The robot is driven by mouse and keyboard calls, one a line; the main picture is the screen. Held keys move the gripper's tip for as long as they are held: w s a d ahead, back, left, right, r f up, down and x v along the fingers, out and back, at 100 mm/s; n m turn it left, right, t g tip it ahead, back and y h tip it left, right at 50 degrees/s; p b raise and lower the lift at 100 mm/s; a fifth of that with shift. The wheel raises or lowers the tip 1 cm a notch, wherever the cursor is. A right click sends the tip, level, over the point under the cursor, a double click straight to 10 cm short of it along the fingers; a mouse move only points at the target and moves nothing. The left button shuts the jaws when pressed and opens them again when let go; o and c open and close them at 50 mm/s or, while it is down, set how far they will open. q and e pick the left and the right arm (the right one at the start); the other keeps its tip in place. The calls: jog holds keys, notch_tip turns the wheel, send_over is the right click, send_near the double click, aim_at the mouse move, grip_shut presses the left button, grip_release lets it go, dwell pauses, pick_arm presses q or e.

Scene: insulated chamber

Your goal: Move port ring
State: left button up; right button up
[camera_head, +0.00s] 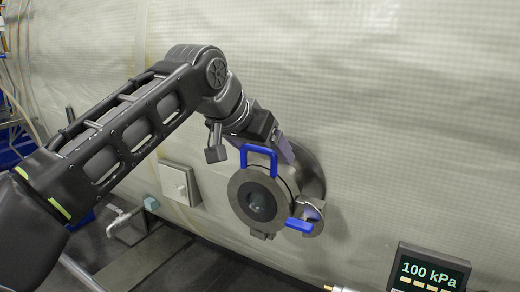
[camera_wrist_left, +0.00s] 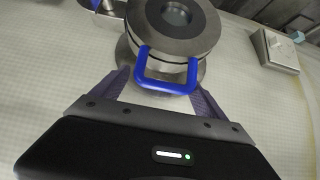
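The port ring (camera_head: 243,196), a round grey metal ring with a dark round centre, is on a flanged port in the chamber wall. A blue U-shaped handle (camera_head: 259,148) stands at its top, and a second blue handle (camera_head: 299,225) is at its lower right. My left gripper (camera_head: 283,150) is at the upper handle. In the left wrist view, the fingers of my left gripper (camera_wrist_left: 160,88) are spread, one on each side of the blue handle (camera_wrist_left: 166,86), below the ring (camera_wrist_left: 185,45). Contact with the handle cannot be made out. My right gripper is not in view.
The pale quilted chamber wall (camera_head: 400,130) fills most of the view. A small square box (camera_head: 178,184) is on the wall left of the port. A pressure display (camera_head: 428,272) reading 100 kPa stands at lower right. The wall right of the port is clear.

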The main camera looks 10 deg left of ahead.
pick_arm(q)
jog(key=shift+s+a+r, duration=0.3)
jog(key=shift+s, duration=0.15)
jog(key=v, duration=0.6)
jog(key=shift+s+r, duration=0.2)
jog(key=shift+r, duration=0.2)
